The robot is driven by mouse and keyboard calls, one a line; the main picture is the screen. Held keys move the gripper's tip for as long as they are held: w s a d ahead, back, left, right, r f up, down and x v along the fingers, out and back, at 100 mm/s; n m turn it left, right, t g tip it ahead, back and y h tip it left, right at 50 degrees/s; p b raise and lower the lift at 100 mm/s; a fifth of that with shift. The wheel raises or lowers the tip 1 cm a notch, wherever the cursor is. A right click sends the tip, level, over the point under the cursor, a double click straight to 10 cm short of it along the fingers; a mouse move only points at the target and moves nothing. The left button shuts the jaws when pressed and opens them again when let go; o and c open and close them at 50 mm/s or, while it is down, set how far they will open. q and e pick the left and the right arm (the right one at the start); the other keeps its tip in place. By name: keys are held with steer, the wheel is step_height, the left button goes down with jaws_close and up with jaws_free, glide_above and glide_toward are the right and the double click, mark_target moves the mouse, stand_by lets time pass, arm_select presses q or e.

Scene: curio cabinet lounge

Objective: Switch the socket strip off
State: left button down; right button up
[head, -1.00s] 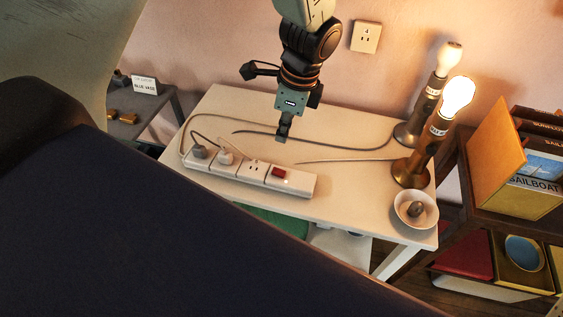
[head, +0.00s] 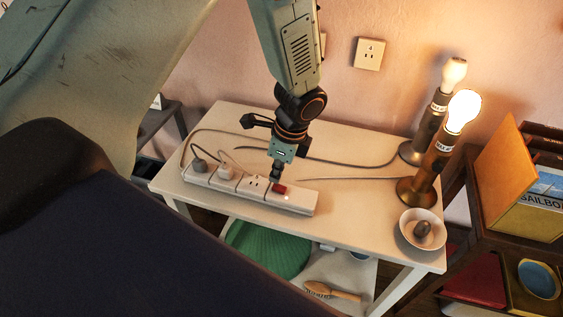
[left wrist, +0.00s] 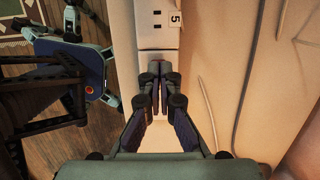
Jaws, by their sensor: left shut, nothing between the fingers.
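The white socket strip (head: 300,201) lies along the front of the white table. Its red switch (head: 281,189) is near the right end, with a small bright spot beside it. A dark plug (head: 199,165) and a pale plug (head: 225,172) sit in the left sockets. My left gripper (head: 275,178) is shut and empty, pointing down right at the switch; I cannot tell whether it touches. In the left wrist view the shut fingers (left wrist: 160,78) cover most of the switch area, and the strip (left wrist: 157,36) runs up from them. My right gripper is not in view.
Two lamps stand at the table's right; the front bulb (head: 465,108) glows brightly, the rear bulb (head: 455,70) more faintly. A white bowl (head: 422,244) holds a dark object at the front right corner. Cables (head: 345,161) cross the tabletop. A shelf unit stands at right.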

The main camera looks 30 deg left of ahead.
arm_select(q)
steer(key=shift+a+f, duration=0.2)
steer(key=shift+f, duration=0.65)
steer(key=shift+d, duration=0.15)
steer(key=shift+r, duration=0.1)
